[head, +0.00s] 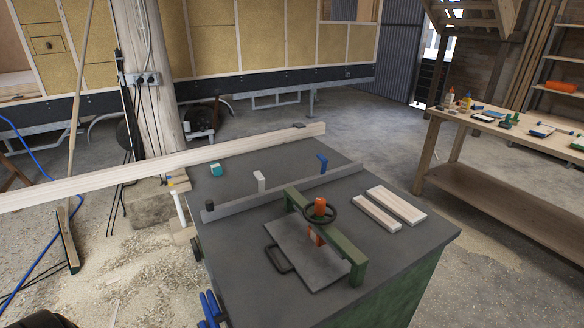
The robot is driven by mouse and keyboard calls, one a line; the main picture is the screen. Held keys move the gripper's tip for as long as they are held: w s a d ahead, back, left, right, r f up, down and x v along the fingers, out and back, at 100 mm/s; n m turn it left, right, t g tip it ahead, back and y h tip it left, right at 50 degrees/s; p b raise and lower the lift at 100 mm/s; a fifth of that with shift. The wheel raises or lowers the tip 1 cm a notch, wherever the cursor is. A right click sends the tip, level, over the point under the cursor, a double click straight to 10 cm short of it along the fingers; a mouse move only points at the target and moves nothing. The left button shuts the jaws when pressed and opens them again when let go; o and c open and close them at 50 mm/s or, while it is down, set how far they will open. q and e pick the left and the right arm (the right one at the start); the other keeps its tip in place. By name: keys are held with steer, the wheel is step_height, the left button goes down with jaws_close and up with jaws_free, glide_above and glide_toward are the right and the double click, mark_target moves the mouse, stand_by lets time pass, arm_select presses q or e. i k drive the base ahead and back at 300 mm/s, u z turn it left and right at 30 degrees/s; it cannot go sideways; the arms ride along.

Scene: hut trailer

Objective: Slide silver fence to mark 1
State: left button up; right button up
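The silver fence (275,192) is a long, low grey bar lying diagonally across the dark machine table (400,237). A dark knob (209,206) stands at its left end and a blue lever (322,162) near its right part. A small white block (259,181) stands just behind the fence, and a teal block (215,170) is farther back. I cannot make out mark 1 or any numbers on the table. Neither of my grippers shows in the head view.
A green bridge (355,262) with a dark handwheel and orange knob (320,206) stands over a grey plate (310,257) in front of the fence. Two pale boards (396,205) lie to its right. A long beam (100,180) crosses the table's back edge. A workbench (490,170) stands right.

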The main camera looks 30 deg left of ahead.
mark_target(213, 213)
steer(key=k, duration=0.5)
steer(key=u, duration=1.35)
steer(key=i, duration=0.75)
steer(key=z, duration=1.2)
